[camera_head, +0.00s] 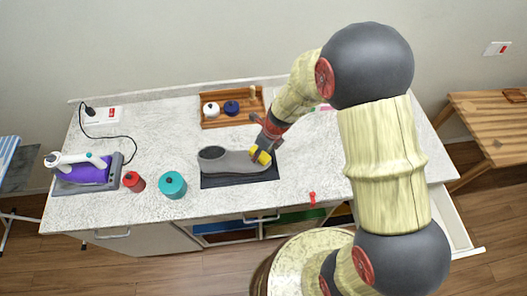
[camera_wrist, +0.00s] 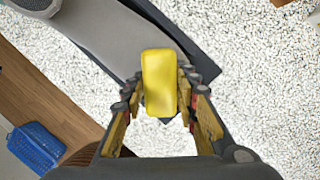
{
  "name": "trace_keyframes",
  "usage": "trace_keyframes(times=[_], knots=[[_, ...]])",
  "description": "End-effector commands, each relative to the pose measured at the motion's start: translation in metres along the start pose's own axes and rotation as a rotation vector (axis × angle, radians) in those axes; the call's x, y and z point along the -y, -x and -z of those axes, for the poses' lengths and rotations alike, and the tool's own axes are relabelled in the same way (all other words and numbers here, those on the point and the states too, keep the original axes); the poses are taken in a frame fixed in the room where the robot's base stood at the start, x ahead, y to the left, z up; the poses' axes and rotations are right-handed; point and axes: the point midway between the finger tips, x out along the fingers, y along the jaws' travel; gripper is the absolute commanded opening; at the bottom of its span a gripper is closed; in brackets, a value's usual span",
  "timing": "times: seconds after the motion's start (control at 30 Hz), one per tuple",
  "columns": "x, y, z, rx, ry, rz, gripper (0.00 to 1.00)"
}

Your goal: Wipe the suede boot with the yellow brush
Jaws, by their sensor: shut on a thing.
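The grey suede boot (camera_head: 226,160) lies on a dark mat (camera_head: 238,181) on the speckled counter. Part of the boot (camera_wrist: 92,32) also shows at the upper left of the wrist view. My gripper (camera_head: 263,150) is at the boot's right end in the head view. It is shut on the yellow brush (camera_wrist: 160,80), which sits between the fingers in the wrist view. The brush (camera_head: 260,155) appears right at the boot's toe; I cannot tell whether they touch. The brush's underside is hidden.
A purple iron (camera_head: 82,172) on its base, a red canister (camera_head: 133,181) and a teal canister (camera_head: 172,185) stand left of the boot. A wooden tray (camera_head: 247,119) with small pots is behind. An open drawer (camera_head: 460,235) juts out at right.

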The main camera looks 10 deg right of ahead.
Motion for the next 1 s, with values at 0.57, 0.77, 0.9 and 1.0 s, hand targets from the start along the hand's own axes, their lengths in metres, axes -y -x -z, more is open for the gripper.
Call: trace_keyframes(times=[0.57,0.77,0.9,1.0], knots=[[-0.025,-0.007,-0.02,-0.004,0.001,-0.004,0.0],[-0.021,-0.006,-0.025,-0.004,0.001,-0.005,0.0],[-0.017,-0.006,-0.022,-0.002,0.0,-0.003,0.0],[-0.012,-0.005,-0.017,-0.002,-0.002,-0.002,0.0]])
